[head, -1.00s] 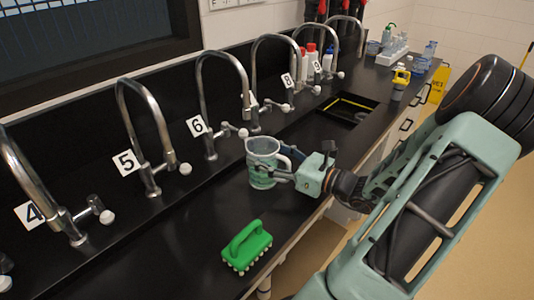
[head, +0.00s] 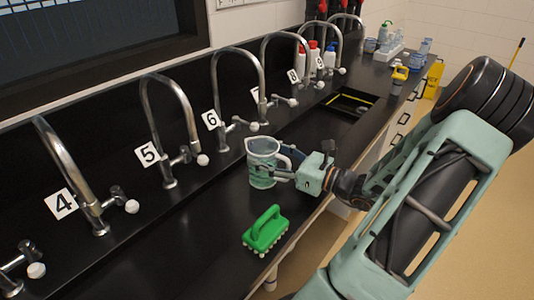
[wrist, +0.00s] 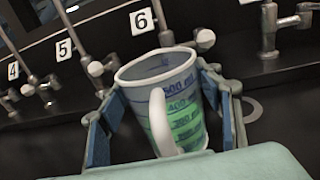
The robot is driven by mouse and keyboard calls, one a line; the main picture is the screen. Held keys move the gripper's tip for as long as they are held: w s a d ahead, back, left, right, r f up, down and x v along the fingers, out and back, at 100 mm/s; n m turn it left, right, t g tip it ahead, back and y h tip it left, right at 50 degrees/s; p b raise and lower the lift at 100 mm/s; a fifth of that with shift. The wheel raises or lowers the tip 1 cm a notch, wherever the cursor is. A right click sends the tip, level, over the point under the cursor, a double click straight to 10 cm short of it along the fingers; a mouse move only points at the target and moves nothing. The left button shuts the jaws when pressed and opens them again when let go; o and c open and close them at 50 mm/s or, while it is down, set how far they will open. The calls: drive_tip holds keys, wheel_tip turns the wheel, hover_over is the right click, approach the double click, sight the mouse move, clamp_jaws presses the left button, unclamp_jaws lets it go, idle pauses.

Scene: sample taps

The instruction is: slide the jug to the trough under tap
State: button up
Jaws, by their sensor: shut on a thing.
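The jug (head: 262,162) is a clear measuring jug with a white handle and green and blue markings. It stands upright on the black bench, in front of the tap labelled 6 (head: 216,84). My gripper (head: 285,174) is shut on the jug from the right. In the wrist view the jug (wrist: 163,98) sits between the two fingers (wrist: 165,112), its handle facing me. The trough (head: 353,104) is a dark recess with a yellow strip in the bench, farther back and to the right of the jug.
A green brush (head: 265,232) lies on the bench in front of the jug. A row of numbered taps, including tap 5 (head: 170,125) and tap 4 (head: 72,175), lines the left. Bottles (head: 314,55) stand at the back. The bench between jug and trough looks clear.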

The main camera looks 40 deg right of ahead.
sight(290, 165)
drive_tip(key=shift+a, duration=0.15)
drive_tip(key=o, duration=1.5)
drive_tip(key=v, duration=1.2)
